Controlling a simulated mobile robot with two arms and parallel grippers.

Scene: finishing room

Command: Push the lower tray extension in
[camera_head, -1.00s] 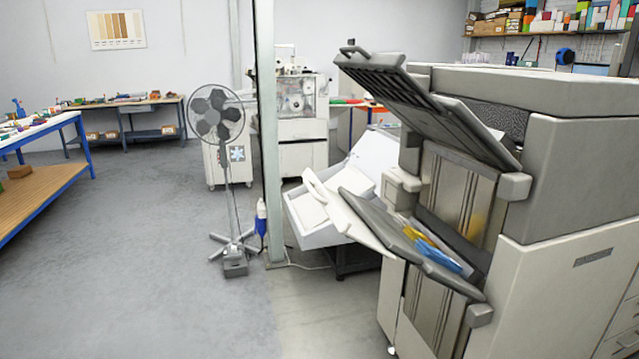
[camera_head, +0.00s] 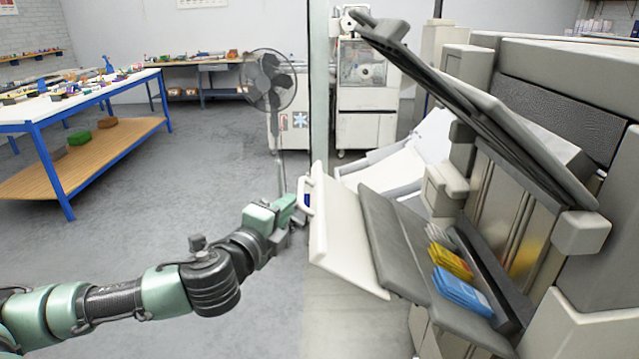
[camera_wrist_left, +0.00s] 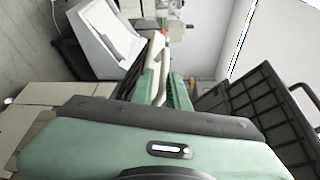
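The lower tray extension (camera_head: 340,242) is a pale cream panel. It juts out, tilted, from the outer end of the dark grey lower tray (camera_head: 392,240) on the finishing machine. A looped handle (camera_head: 305,192) sits at its outer edge. My left gripper (camera_head: 293,207) is right at this handle, coming from the left. In the left wrist view the two green fingers (camera_wrist_left: 167,84) point away, with a narrow cream strip showing between them. I cannot tell whether they grip it or touch it. My right gripper is not in view.
Yellow and blue packs (camera_head: 462,290) lie on the lower tray. A dark upper tray (camera_head: 480,110) slants above it. A standing fan (camera_head: 270,85) and a pale post (camera_head: 319,100) are behind my gripper. A blue-legged workbench (camera_head: 70,110) stands left, with open floor between.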

